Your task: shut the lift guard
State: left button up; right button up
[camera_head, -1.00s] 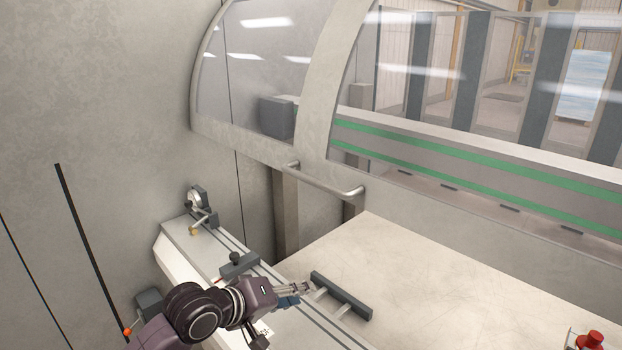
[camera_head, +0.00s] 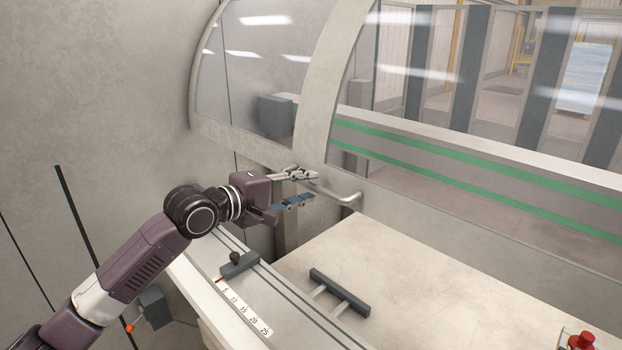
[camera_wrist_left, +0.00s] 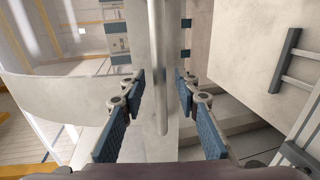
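The lift guard (camera_head: 322,98) is a curved grey frame with clear panes, raised above the bed of the machine. Its tubular handle (camera_head: 340,196) runs along the lower edge; in the left wrist view the handle bar (camera_wrist_left: 158,70) stands between the fingers. My left gripper (camera_head: 309,187) is open at the left part of the handle, its fingers apart on either side of the bar. In the left wrist view both blue finger pads (camera_wrist_left: 158,97) show a gap to the bar. My right gripper is not in view.
A pale table (camera_head: 430,285) lies below, with a dark grey bar stop (camera_head: 340,292) at its left edge. A ruled rail (camera_head: 245,312) with a black-knobbed slide (camera_head: 238,264) runs beside it. A red button (camera_head: 582,340) is at the bottom right.

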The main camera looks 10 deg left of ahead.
pick_arm(q)
jog(key=shift+p+x, duration=0.3)
jog(key=shift+x, duration=0.75)
grip_shut()
